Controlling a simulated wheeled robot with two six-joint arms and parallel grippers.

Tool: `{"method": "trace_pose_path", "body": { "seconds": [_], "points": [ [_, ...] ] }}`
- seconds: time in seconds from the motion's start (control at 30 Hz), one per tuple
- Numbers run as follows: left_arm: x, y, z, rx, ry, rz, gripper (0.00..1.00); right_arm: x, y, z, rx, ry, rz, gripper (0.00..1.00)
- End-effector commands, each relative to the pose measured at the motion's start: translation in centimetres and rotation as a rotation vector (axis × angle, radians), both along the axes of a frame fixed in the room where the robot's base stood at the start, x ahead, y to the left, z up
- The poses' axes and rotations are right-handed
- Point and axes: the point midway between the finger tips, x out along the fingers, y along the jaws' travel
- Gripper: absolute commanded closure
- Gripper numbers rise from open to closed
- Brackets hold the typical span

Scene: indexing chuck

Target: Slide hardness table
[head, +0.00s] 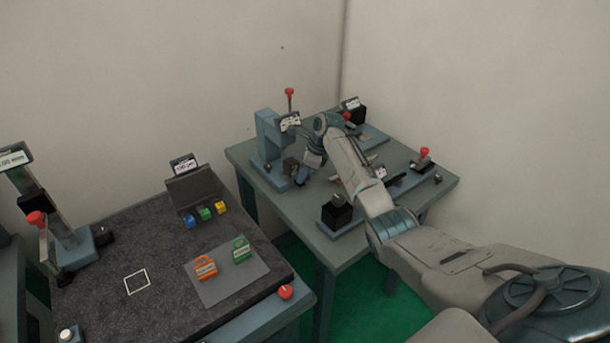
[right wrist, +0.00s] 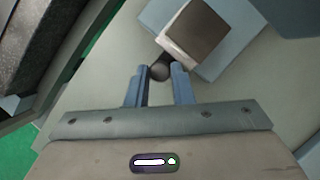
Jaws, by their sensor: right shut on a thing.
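The hardness tester (head: 268,138) is a blue-grey column on a flat base, on the left part of the grey-green bench. The hardness table appears to be the small dark block (head: 289,166) low on that base. In the right wrist view, it is a brown-grey square block (right wrist: 199,33) with a pale near edge and a short dark round knob (right wrist: 160,69) sticking out. My right gripper (head: 302,178) is beside the base in the head view. In the right wrist view, its blue fingers (right wrist: 160,75) are shut on the knob, close to the block. My left gripper is not in view.
Other devices with red knobs (head: 424,152) stand on the bench (head: 242,156). A black block device (head: 337,212) is at its front edge. A dark-topped table (head: 140,230) at left holds orange and green padlock-shaped pieces and small coloured blocks. My right arm crosses the bench.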

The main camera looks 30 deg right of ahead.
Motion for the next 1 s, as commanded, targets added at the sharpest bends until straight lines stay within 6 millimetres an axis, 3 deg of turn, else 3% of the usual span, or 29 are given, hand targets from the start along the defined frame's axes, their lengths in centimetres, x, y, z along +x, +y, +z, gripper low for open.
{"method": "trace_pose_path", "body": {
  "seconds": [0.1, 0.13, 0.17, 0.57, 1.0],
  "points": [
    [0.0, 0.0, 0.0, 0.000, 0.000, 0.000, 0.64, 0.0, -0.1, 0.2, -0.003, -0.002, 0.000, 1.00],
    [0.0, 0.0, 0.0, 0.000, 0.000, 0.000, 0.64, 0.0, -0.1, 0.2, -0.002, -0.002, 0.000, 0.75],
    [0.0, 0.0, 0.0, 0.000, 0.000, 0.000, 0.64, 0.0, -0.1, 0.2, -0.003, -0.002, 0.000, 0.70],
    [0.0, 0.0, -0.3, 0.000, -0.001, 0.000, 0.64, -0.2, -0.4, 0.8, -0.002, -0.004, -0.001, 0.70],
    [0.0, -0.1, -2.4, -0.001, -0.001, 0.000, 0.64, -2.2, -2.8, 8.1, -0.004, -0.005, -0.001, 0.70]
  ]
}}
